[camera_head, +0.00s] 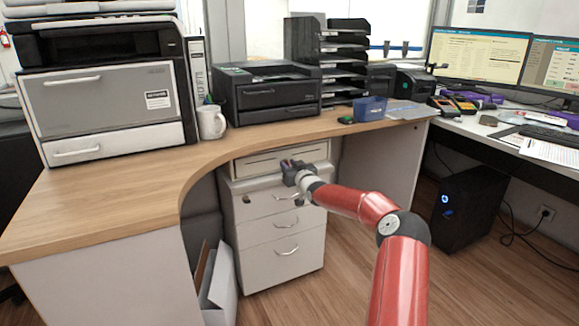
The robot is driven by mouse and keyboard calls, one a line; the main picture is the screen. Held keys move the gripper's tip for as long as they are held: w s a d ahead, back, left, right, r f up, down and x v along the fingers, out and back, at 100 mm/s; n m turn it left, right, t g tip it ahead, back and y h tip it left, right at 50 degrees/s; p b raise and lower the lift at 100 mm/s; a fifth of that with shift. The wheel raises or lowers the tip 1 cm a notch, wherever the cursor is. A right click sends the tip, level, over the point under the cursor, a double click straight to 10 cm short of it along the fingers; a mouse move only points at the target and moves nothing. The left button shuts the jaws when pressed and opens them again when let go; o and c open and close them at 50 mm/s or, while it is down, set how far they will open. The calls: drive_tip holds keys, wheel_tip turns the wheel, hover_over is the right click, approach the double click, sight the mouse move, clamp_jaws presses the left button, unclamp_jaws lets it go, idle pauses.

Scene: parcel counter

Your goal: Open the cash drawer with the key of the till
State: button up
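A pale, wide drawer front (262,165) sits under the counter, on top of a white pedestal cabinet; it looks like the cash drawer and appears shut. My gripper (288,167) is in front of its middle and hides part of its face. The fingers are small and dark, with a reddish spot near them. I cannot tell whether they are open or shut, whether they hold a key, or whether they touch the drawer. I cannot make out the key of the till. A small dark spot, perhaps a lock, shows on the pedestal's top drawer (262,205).
The curved wooden counter (110,195) overhangs the drawer. It carries a large printer (105,105), a white mug (211,122), a black printer (265,92) and a blue box (370,108). A black computer tower (468,207) stands at right. White boards (222,285) lean left of the pedestal.

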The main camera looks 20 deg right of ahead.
clamp_jaws()
drive_tip(key=shift+d+f+m+b, duration=0.15)
drive_tip(key=shift+m+b, duration=1)
drive_tip(key=shift+m, duration=1.6)
drive_tip(key=shift+d+m+b, duration=0.1)
drive_tip(key=shift+m+b, duration=1.05)
drive_tip(key=shift+m, duration=1.6)
